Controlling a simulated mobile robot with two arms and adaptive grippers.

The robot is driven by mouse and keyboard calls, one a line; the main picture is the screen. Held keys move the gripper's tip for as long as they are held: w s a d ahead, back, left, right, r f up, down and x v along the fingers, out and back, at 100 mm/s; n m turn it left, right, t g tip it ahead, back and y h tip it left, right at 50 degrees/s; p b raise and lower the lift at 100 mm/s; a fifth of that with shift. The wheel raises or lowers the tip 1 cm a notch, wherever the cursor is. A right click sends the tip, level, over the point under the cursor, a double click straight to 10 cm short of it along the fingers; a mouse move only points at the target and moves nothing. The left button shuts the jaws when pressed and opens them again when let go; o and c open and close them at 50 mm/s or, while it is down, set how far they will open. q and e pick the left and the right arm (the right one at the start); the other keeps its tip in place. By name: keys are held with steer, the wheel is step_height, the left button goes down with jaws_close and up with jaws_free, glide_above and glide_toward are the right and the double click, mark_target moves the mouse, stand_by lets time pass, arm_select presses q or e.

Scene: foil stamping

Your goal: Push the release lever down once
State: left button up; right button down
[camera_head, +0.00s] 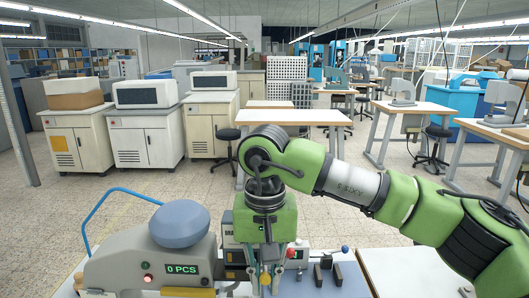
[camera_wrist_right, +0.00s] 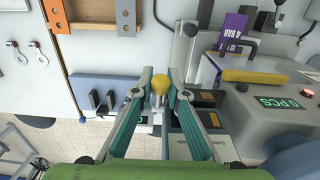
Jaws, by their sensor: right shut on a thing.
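The release lever appears to be the short post with a round yellow knob (camera_wrist_right: 160,84) in the right wrist view. My right gripper (camera_wrist_right: 160,88) points down at it, with one finger on each side, shut on the knob. In the head view my right gripper (camera_head: 268,268) hangs over the bench beside the grey stamping machine (camera_head: 120,266), and it partly hides the lever. The machine's display (camera_head: 182,269) reads 0 PCS; it also shows in the right wrist view (camera_wrist_right: 291,103). My left gripper is in neither view.
A yellow bar (camera_wrist_right: 255,77) and a purple packet (camera_wrist_right: 232,30) are on the machine close to my right gripper. A blue plate (camera_wrist_right: 98,88) with dark blocks lies on its other side. A white table (camera_head: 293,116) stands farther back.

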mark_target(266, 273)
steer(key=shift+w+r, duration=0.2)
steer(key=shift+r, duration=0.35)
steer(key=c, duration=2.9)
jaws_free()
steer(key=shift+s+r+p, duration=0.25)
steer(key=shift+r+p, duration=0.05)
steer(key=shift+r, duration=0.2)
steer(key=shift+s+r+p, duration=0.25)
steer(key=shift+r+p, duration=0.05)
steer(key=shift+r, duration=0.15)
steer(key=o, duration=1)
steer(key=shift+s, duration=0.25)
